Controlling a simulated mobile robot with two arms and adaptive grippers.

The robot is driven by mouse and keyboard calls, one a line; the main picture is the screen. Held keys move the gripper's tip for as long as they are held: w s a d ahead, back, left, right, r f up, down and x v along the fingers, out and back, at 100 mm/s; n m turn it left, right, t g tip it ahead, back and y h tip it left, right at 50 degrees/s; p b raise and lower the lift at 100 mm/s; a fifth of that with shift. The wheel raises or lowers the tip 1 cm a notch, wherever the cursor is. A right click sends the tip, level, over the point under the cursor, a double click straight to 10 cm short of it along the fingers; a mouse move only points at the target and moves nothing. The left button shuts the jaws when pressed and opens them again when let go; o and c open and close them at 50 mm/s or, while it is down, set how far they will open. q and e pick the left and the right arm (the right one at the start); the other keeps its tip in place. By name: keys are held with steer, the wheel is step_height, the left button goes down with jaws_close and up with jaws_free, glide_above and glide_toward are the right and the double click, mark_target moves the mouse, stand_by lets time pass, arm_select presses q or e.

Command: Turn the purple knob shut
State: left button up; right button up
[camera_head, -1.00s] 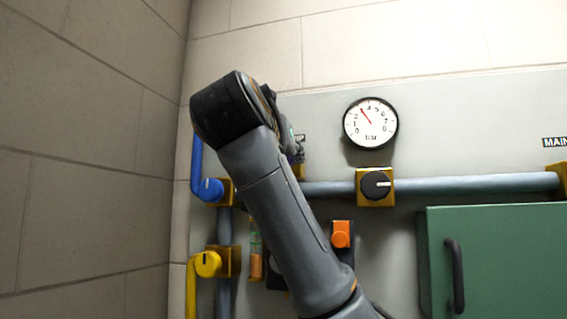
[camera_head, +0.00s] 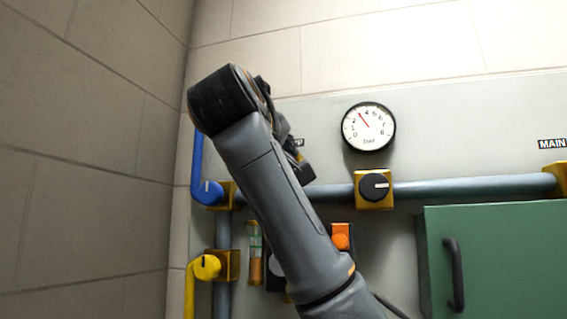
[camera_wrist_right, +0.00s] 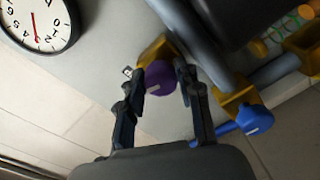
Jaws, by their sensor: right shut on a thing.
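The purple knob (camera_wrist_right: 160,77) sits on a gold valve body (camera_wrist_right: 153,50) in the right wrist view. My right gripper (camera_wrist_right: 161,84) has one finger on each side of the knob and is shut on it. In the head view, my right arm crosses the middle and hides the purple knob. Part of my right gripper (camera_head: 299,170) shows there beside the arm. My left gripper is in neither current view.
A black knob (camera_head: 374,186) is on the pipe right of my arm. Blue (camera_head: 209,192) and yellow (camera_head: 206,267) handles are left.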

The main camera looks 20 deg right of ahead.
steer(key=shift+n, duration=1.5)
steer(key=o, duration=1.2)
steer(key=shift+a, duration=0.1)
steer(key=shift+c, duration=0.2)
steer(key=v, duration=1.1)
steer(key=shift+s+a, duration=0.2)
steer(key=shift+a, duration=0.25)
steer(key=shift+s, duration=0.2)
